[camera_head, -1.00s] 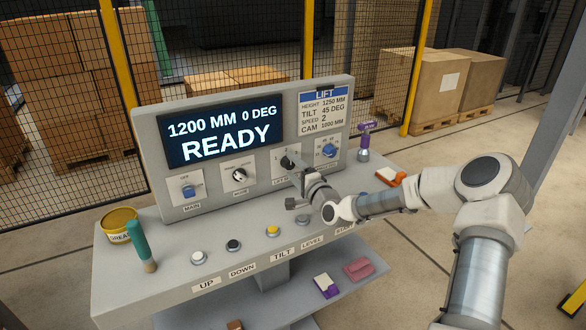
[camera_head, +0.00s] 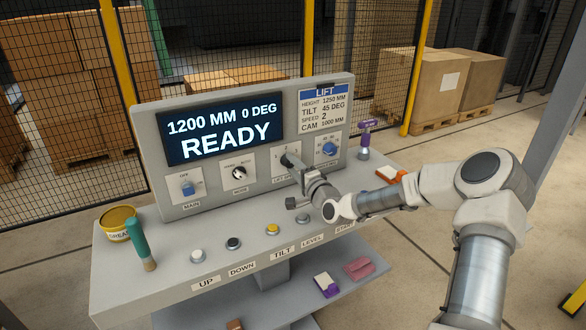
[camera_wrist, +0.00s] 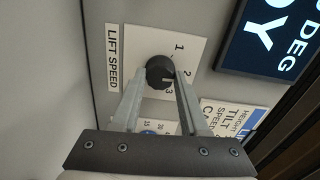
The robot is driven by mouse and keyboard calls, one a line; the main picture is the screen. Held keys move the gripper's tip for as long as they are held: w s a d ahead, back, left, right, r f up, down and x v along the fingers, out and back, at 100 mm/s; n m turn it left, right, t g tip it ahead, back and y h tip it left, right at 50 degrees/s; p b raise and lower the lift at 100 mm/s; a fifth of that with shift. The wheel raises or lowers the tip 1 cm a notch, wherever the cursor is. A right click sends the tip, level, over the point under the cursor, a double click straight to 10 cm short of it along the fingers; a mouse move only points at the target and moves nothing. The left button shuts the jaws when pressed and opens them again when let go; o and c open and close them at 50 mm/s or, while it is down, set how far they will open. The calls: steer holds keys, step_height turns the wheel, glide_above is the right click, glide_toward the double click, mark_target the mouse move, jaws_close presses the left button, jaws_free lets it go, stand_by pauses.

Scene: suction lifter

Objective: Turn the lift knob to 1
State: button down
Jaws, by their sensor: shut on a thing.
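The lift speed knob (camera_wrist: 158,70) is round and black on a white plate marked 1, 2 and 3 in the wrist view. My gripper (camera_wrist: 160,78) has one finger on each side of it and is shut on it. A pale pointer line on the knob faces right, roughly toward the 2, though the fingers partly hide the dial. In the head view my gripper (camera_head: 289,161) reaches the panel and covers most of the knob. The display (camera_head: 222,130) reads 1200 MM, 0 DEG and READY.
A main knob (camera_head: 188,189), a mode knob (camera_head: 239,173) and a blue angle knob (camera_head: 329,149) flank the lift speed plate. Several push buttons line the desk. A yellow grease tin (camera_head: 118,223), a green-handled tool (camera_head: 138,241) and a purple-topped tool (camera_head: 366,140) stand there.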

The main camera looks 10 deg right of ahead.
steer(key=n+b, duration=0.3)
steer(key=n, duration=0.1)
steer(key=n+b, duration=0.1)
steer(key=b, duration=0.1)
steer(key=shift+f+n+b, duration=0.25)
steer(key=shift+n+b, duration=0.1)
steer(key=shift+n, duration=0.05)
steer(key=n+b, duration=0.2)
steer(key=n, duration=0.1)
steer(key=shift+b, duration=0.4)
steer(key=shift+r+n+b, duration=0.15)
steer(key=shift+n+b, duration=0.7)
steer(key=shift+n, duration=0.35)
steer(key=shift+r, duration=0.1)
steer(key=shift+c, duration=2.1)
jaws_free()
steer(key=p+v, duration=0.1)
steer(key=v, duration=1.6)
steer(key=shift+s+p, duration=0.2)
steer(key=shift+p, duration=0.2)
